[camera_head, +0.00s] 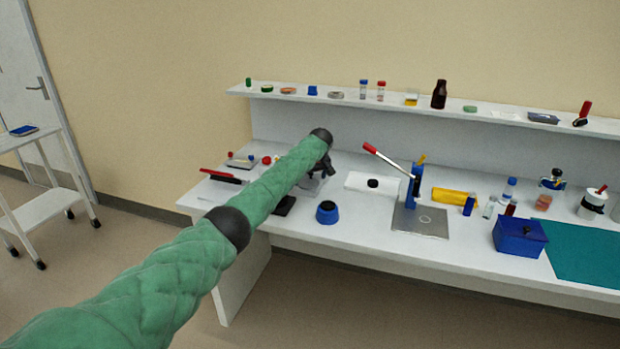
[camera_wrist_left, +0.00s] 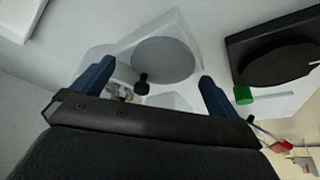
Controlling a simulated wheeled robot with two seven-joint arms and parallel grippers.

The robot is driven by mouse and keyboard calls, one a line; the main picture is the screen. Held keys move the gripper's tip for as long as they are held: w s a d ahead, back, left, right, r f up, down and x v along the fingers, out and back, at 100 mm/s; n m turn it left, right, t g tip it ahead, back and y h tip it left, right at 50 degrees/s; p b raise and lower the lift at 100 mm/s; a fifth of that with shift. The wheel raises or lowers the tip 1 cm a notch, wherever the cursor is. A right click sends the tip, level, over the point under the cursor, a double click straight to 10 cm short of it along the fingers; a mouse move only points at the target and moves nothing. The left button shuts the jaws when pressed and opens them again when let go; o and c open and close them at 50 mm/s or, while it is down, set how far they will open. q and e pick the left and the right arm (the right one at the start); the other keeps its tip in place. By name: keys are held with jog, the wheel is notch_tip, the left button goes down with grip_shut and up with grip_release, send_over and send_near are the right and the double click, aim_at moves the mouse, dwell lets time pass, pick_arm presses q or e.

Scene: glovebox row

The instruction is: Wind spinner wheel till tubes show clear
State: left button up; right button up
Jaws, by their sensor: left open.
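A white device with a round grey disc (camera_wrist_left: 163,60) and a small black knob (camera_wrist_left: 142,86), seemingly the spinner, lies in front of my left gripper (camera_wrist_left: 155,72) in the left wrist view. The gripper's two blue fingers are apart, with the knob between them in the picture; I see no contact. In the head view the pale device (camera_head: 312,185) is mostly hidden behind my left gripper (camera_head: 327,168). Small brownish parts near the knob are too unclear to tell as tubes. My right gripper is not in view.
A black square item (camera_head: 285,205) and a blue round pot (camera_head: 327,212) stand near the bench (camera_head: 370,218) front edge. A lever press (camera_head: 412,190) with a red handle is right of them. A wall shelf (camera_head: 300,97) holds several small items. A blue box (camera_head: 519,237) stands farther right.

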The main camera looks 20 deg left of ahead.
pick_arm(q)
jog(key=shift+w+a+f, duration=0.1)
jog(key=shift+a+f, duration=0.2)
jog(key=shift+f, duration=0.3)
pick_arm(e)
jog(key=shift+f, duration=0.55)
pick_arm(q)
jog(key=c, duration=1)
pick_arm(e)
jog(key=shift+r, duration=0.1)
